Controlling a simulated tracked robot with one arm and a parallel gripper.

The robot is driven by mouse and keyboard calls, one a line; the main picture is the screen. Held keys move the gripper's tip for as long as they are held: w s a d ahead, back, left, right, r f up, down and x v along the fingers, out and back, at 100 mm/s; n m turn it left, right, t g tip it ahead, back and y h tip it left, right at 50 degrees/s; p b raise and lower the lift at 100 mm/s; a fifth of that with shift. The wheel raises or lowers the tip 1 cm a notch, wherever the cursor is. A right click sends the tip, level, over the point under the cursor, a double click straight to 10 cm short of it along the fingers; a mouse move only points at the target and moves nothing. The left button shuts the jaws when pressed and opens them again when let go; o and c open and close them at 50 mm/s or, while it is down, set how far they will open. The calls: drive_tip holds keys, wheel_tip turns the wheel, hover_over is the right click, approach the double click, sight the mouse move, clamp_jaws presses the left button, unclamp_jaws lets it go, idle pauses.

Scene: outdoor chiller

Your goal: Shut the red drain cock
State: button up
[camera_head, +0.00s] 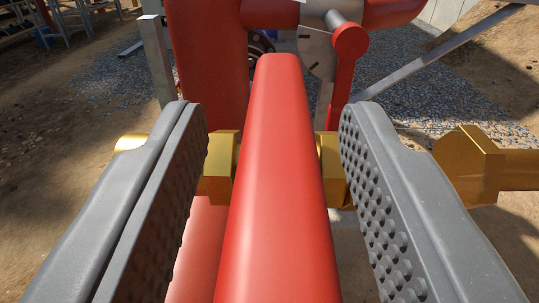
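My gripper (272,150) is open, with its two grey studded fingers on either side of a long red handle (277,180). I take this handle to be the drain cock's lever. The handle points toward the camera, with visible gaps between it and both fingers. Brass fittings (467,165) show to the right of the right finger and between the fingers behind the handle. The handle hides the middle of the brass body.
A thick red pipe (208,60) stands behind on the left. A second red lever with a round end (350,42) and a grey dial plate (316,50) are at the top. A grey metal post (157,60) and a diagonal grey bar (440,52) flank them. Gravel and dirt lie beyond.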

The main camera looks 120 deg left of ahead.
drive_tip(key=shift+w+d, duration=0.1)
drive_tip(key=p+v, duration=0.1)
drive_tip(key=v, duration=1.2)
drive_tip(key=shift+w+d, duration=0.2)
drive_tip(key=shift+d, duration=0.05)
